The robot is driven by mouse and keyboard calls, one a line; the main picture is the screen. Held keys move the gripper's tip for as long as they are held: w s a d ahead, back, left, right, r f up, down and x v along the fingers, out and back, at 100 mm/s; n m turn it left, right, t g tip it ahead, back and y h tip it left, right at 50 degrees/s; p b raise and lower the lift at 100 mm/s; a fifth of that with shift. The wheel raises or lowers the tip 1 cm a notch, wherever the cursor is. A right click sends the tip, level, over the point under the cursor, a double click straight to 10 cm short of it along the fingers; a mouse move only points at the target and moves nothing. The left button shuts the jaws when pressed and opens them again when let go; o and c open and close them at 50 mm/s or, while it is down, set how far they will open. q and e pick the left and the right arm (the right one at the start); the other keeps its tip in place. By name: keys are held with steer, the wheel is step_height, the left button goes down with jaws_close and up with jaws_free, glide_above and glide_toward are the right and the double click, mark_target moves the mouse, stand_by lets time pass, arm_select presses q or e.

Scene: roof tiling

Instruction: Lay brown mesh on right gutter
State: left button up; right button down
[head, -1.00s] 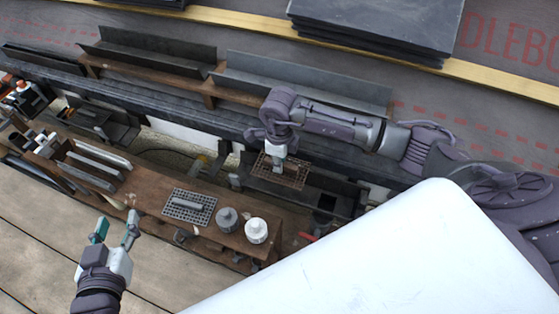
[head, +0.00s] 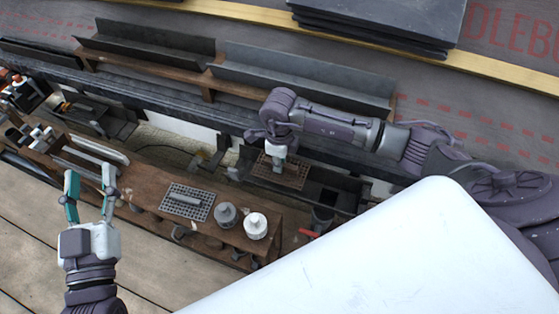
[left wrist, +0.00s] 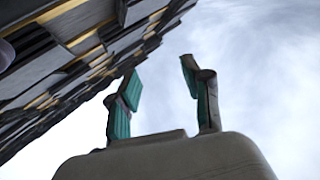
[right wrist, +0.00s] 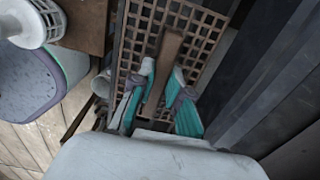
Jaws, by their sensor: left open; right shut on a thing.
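The brown mesh (head: 290,174) is a flat rectangular grid with a raised bar (right wrist: 166,62) along its middle. My right gripper (head: 278,156) is shut on that bar, and the right wrist view shows the fingers (right wrist: 158,88) on both sides of it. The mesh is over the right gutter (head: 262,158), whose dark trough runs below the roof edge; I cannot tell whether it touches. My left gripper (head: 89,190) is open and empty by the bench's left part. The left wrist view shows its spread fingers (left wrist: 160,95) against the sky.
A wooden bench (head: 150,190) carries a grey mesh (head: 187,202), a grey pot (head: 226,214) and a white pot (head: 256,225). Angled metal pieces (head: 300,82) lie on the roof above. Dark slates (head: 375,20) are stacked higher up.

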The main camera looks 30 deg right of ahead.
steer(key=shift+f+b, duration=0.4)
steer(key=shift+f, duration=0.3)
arm_select(q)
step_height(320, 180, up, 6)
steer(key=s+t+h, duration=0.1)
steer(key=s+t, duration=0.1)
steer(key=t, duration=0.2)
steer(key=shift+s+r+t+h+b, duration=0.15)
steer(key=shift+s+t+h+b, duration=0.15)
steer(key=shift+s+b, duration=0.1)
arm_select(e)
steer(key=shift+f, duration=0.5)
arm_select(q)
steer(key=shift+w+d+f, duration=0.15)
steer(key=shift+w+f, duration=0.1)
steer(key=shift+f, duration=0.1)
stand_by(0.4)
arm_select(e)
steer(key=c, duration=1.1)
jaws_free()
steer(key=shift+o, duration=0.5)
steer(key=o, duration=0.3)
steer(key=shift+o, duration=0.2)
